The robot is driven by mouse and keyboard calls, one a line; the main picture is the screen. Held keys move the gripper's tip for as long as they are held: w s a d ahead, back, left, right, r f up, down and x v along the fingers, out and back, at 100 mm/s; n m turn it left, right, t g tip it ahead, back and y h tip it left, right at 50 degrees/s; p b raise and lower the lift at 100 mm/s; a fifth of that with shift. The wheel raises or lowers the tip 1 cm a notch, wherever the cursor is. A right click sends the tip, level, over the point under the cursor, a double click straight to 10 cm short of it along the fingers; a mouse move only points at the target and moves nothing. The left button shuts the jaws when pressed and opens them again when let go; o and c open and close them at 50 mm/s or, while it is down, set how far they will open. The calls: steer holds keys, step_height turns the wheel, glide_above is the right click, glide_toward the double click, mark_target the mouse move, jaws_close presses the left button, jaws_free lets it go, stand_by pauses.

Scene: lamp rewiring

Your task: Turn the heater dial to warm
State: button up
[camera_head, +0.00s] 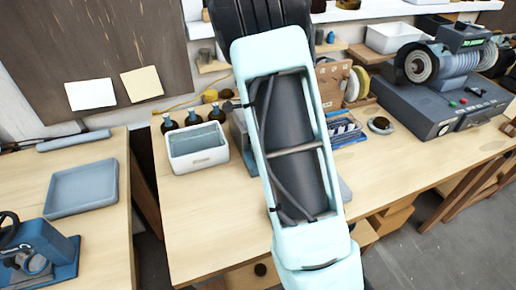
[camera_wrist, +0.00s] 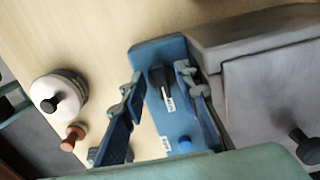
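A round blue button (camera_wrist: 185,144) sits lower on the panel. My gripper (camera_wrist: 160,73) is open, with one finger on each side of the dial in the picture. I cannot tell whether either finger touches it. The label print is too small to read. In the head view my arm hides the gripper, and I cannot make out the dial.
In the wrist view a white round pot with a black knob (camera_wrist: 60,93) and a brown knob (camera_wrist: 72,137) are at left, and a grey box (camera_wrist: 270,85) at right. In the head view a white bin (camera_head: 198,158) and a grey-blue machine (camera_head: 430,105) stand on the bench (camera_head: 205,225).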

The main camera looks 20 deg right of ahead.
step_height(320, 180, up, 12)
steer(key=shift+f, duration=0.15)
steer(key=shift+d, duration=0.15)
stand_by(0.4)
